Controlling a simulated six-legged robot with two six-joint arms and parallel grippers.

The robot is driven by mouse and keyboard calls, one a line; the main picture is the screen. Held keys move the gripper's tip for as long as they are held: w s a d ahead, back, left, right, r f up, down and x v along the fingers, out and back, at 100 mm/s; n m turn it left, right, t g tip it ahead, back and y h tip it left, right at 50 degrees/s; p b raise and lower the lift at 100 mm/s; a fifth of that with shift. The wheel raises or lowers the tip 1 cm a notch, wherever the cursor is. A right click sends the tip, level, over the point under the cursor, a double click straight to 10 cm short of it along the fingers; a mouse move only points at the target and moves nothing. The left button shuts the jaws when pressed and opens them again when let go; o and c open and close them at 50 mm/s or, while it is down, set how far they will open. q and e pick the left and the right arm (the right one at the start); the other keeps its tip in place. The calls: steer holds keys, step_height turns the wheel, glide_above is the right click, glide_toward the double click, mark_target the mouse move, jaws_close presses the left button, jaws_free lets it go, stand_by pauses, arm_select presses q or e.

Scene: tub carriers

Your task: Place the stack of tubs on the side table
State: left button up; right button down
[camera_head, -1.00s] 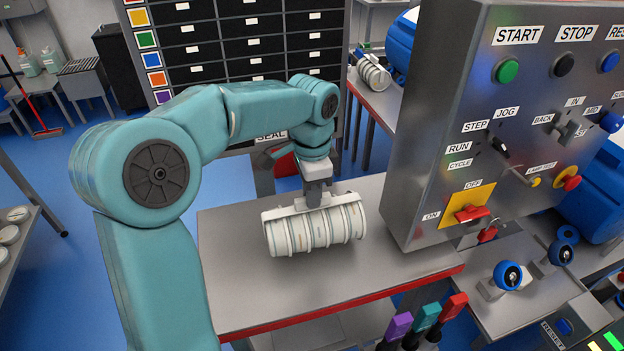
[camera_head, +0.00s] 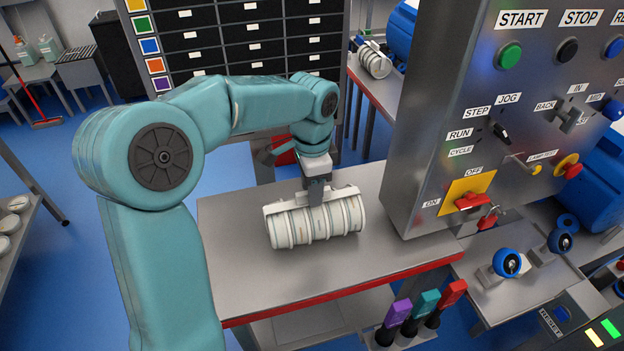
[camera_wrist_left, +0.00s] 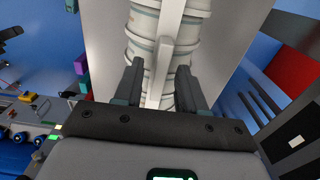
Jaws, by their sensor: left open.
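The stack of tubs (camera_head: 318,226) is a row of pale round tubs lying on its side in a white carrier with a bar along its top. It appears to rest on the grey, red-edged side table (camera_head: 240,270). My left gripper (camera_head: 316,201) is over the middle of the stack, at the carrier's bar. In the left wrist view the open fingers (camera_wrist_left: 162,82) stand on either side of the bar (camera_wrist_left: 164,58), with the tubs (camera_wrist_left: 143,22) beyond. Contact between fingers and bar cannot be told. My right gripper is not in view.
A tall control box (camera_head: 430,130) stands at the table's right rear. Purple, teal and red-handled tools (camera_head: 425,303) stand by the front right edge. A drawer cabinet (camera_head: 245,45) is behind. The tabletop left and front of the stack is bare.

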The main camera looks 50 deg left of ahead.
arm_select(q)
step_height(320, 180, up, 12)
steer(key=shift+p, duration=0.45)
stand_by(0.4)
